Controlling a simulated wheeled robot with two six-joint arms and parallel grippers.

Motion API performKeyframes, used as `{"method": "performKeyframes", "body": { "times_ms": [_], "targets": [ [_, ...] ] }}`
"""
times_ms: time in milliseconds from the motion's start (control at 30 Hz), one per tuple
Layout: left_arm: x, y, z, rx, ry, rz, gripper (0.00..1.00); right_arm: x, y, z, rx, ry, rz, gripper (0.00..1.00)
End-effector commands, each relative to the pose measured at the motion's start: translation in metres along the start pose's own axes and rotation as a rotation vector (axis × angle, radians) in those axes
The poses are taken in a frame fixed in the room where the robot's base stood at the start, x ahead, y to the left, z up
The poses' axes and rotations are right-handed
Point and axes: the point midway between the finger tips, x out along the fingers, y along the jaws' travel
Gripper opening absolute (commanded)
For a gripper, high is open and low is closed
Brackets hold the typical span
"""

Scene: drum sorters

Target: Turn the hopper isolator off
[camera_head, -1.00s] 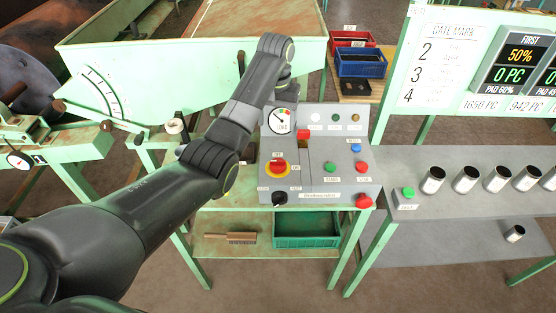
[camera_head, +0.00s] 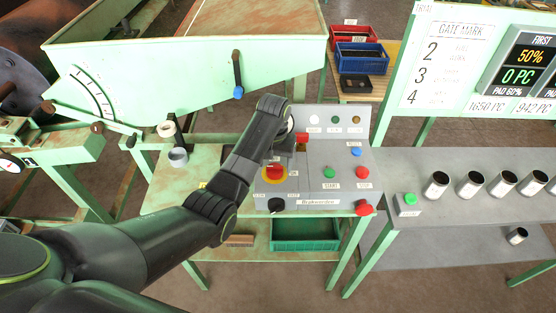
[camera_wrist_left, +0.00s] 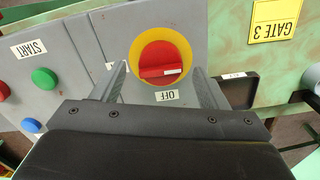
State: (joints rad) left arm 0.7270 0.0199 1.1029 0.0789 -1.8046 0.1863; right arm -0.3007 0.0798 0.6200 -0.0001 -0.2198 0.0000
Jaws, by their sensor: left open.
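The hopper isolator, a red rotary knob on a round yellow plate, is on the grey control box, seen in the head view (camera_head: 275,173) and the left wrist view (camera_wrist_left: 160,58). Its red grip lies crosswise, with a white mark at one end.
The control box (camera_head: 320,183) also carries a green START button (camera_head: 329,173), a red STOP button (camera_head: 362,173), a blue button (camera_head: 356,152) and a black selector (camera_head: 276,204). A blue-handled lever (camera_head: 238,80) hangs on the hopper behind. Several cans stand on the right bench.

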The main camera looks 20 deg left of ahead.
Motion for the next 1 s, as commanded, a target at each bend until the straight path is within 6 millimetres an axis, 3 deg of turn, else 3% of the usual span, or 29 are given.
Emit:
{"method": "performKeyframes", "body": {
  "times_ms": [200, 467, 800, 1000],
  "targets": [
    [0.016, -0.002, 0.008, -0.002, 0.001, -0.001, 0.67, 0.000, 0.000, -0.003, 0.000, 0.003, 0.000, 0.00],
    [0.018, -0.002, 0.009, -0.003, 0.001, -0.001, 0.67, 0.000, 0.000, -0.003, 0.000, 0.003, 0.000, 0.00],
    [0.017, -0.002, 0.008, -0.003, 0.001, -0.001, 0.26, 0.000, 0.000, 0.000, 0.000, 0.000, 0.000, 0.00],
    [0.017, -0.002, 0.008, -0.012, 0.002, -0.001, 0.23, 0.000, 0.000, 0.000, 0.000, 0.000, 0.000, 0.00]
  ]
}}
